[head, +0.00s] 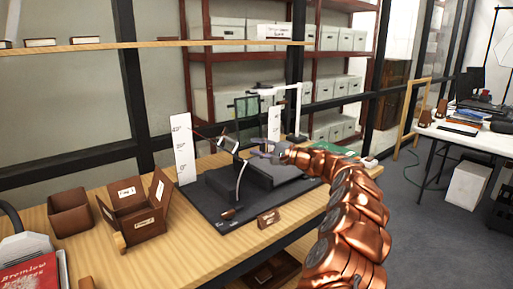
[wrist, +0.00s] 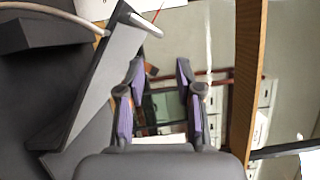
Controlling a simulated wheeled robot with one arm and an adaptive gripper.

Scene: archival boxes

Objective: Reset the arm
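My copper-coloured arm reaches from the lower right over the wooden table in the head view. My gripper (head: 262,153) is over the dark stand in the middle of the table. In the wrist view my gripper (wrist: 161,98) has two fingers with purple pads, clearly apart, with nothing between them. The dark stand (head: 225,208) has a flat base, a raised block and thin upright parts. Its grey parts (wrist: 95,85) show at the left of the wrist view.
A white angle scale (head: 182,150) stands behind the stand. A brown open box (head: 137,212) and a smaller brown box (head: 70,212) are at the left. A wooden shelf (head: 150,44) runs above. Grey archive boxes (head: 217,28) fill the racks behind. Floor (head: 430,235) is clear at the right.

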